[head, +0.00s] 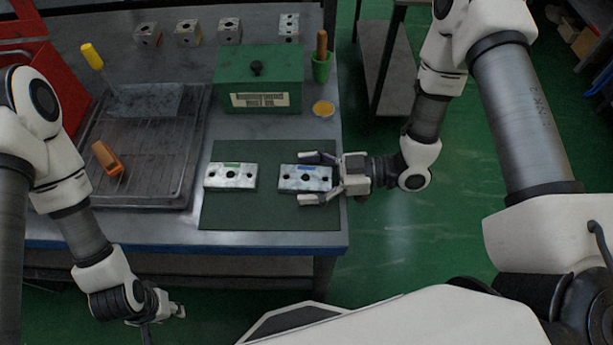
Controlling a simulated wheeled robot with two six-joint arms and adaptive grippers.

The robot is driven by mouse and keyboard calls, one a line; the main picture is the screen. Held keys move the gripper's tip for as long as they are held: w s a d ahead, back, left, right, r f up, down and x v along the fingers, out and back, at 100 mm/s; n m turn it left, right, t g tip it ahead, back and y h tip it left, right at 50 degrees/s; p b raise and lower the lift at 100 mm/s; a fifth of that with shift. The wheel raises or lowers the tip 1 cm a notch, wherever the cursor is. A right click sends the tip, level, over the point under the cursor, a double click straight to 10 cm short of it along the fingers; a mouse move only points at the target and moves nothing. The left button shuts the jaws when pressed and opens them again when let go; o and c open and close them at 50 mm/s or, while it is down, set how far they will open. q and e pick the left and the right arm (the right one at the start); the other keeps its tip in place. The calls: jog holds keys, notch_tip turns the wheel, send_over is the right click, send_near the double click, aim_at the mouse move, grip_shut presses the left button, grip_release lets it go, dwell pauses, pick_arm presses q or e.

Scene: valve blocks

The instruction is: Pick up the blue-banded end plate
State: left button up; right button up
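The blue-banded end plate (293,180) is a grey metal block with dark holes and a small blue mark on its far edge. It lies flat on the dark green mat (270,211), on the right side. My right gripper (304,179) comes in from the right, with one finger beyond the plate's far edge and one before its near edge. The fingers are spread wide, and gaps show between them and the plate. My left gripper (177,311) hangs in front of the bench at the lower left, away from the plate; its fingers are too small and angled to read.
A similar plate with a green band (231,177) lies left on the mat. Behind stand a green box (258,80), a green cup with a brush (321,68) and a yellow dish (323,108). A metal tray (140,190) is at left. Several blocks line the back.

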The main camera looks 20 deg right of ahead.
jog(key=c, duration=1)
jog(key=shift+r, duration=0.15)
jog(key=shift+c, duration=0.2)
